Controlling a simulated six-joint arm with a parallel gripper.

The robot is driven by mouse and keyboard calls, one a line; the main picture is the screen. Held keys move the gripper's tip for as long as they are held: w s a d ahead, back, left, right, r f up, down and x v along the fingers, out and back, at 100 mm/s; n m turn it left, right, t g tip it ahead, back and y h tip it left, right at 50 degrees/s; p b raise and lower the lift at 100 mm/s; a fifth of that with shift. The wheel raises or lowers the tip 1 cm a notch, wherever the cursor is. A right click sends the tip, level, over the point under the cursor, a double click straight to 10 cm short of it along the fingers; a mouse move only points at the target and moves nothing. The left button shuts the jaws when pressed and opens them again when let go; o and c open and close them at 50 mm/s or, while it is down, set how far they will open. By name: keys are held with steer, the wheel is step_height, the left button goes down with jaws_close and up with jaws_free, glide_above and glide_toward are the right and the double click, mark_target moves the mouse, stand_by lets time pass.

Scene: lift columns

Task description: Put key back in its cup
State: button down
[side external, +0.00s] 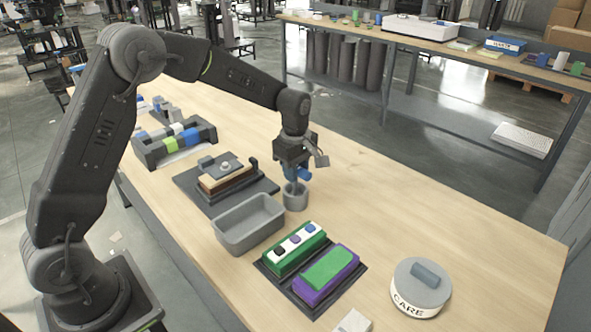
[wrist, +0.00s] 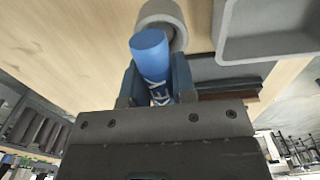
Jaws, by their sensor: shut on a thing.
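The key is a blue cylinder with "KEY" lettered on it. In the wrist view the key (wrist: 151,55) sits between my two fingers, its round end toward the cup. My gripper (wrist: 155,85) is shut on it. In the side view the key (side external: 305,174) shows as a blue piece at my gripper (side external: 296,178), just above the grey round cup (side external: 296,202). The cup (wrist: 170,12) also shows at the top of the wrist view, partly covered by the key's end. I cannot tell whether any of the key is inside the cup.
A grey open bin (side external: 249,225) stands just left of the cup. A dark fixture (side external: 226,182) lies behind it. Green and purple blocks (side external: 327,268) sit on a dark tray in front. A round "CARE" container (side external: 420,288) stands at the right. The table right of the cup is clear.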

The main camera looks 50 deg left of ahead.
steer(key=shift+f, duration=0.1)
steer(key=c, duration=0.9)
jaws_free()
